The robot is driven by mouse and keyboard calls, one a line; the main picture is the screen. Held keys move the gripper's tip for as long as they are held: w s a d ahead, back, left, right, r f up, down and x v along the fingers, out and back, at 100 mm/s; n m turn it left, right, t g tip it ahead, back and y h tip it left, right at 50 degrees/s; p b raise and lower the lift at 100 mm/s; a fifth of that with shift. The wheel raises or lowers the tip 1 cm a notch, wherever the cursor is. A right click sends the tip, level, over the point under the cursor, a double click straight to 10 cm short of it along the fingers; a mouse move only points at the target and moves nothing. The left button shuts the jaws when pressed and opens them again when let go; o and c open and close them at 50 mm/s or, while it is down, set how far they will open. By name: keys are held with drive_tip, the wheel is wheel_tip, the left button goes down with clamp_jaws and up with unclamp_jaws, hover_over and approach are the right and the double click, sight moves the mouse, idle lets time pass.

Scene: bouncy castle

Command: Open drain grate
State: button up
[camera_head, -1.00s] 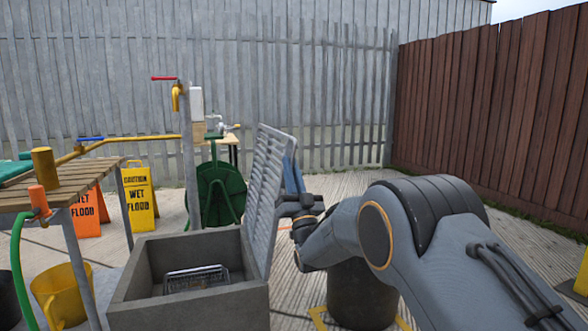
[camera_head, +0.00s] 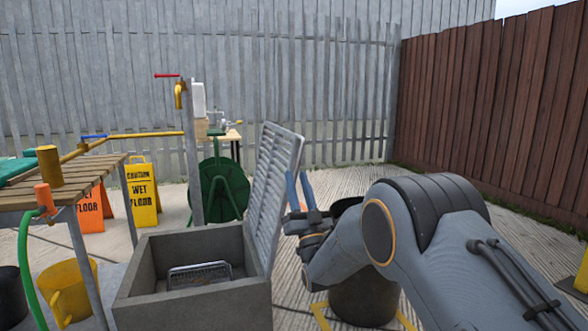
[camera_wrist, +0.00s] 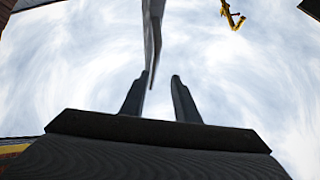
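The grey slatted drain grate (camera_head: 275,185) stands raised, close to upright and leaning slightly right, at the right side of the grey drain box (camera_head: 192,305). The box's top is uncovered. My gripper (camera_head: 300,184) is just right of the grate, its two bluish fingers pointing up and apart with nothing visibly held. In the wrist view my gripper's fingers (camera_wrist: 160,92) are also apart. A thin grey piece, probably the grate's edge (camera_wrist: 153,35), hangs above and between them, nearer the left finger. I cannot tell whether it touches.
A wire basket (camera_head: 200,274) sits inside the box. A dark round bin (camera_head: 362,300) stands right of the box, beneath my arm. A wooden table (camera_head: 75,180), a yellow bucket (camera_head: 72,293) and wet-floor signs (camera_head: 142,196) are at left.

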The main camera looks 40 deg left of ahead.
drive_tip(key=shift+v, duration=1.35)
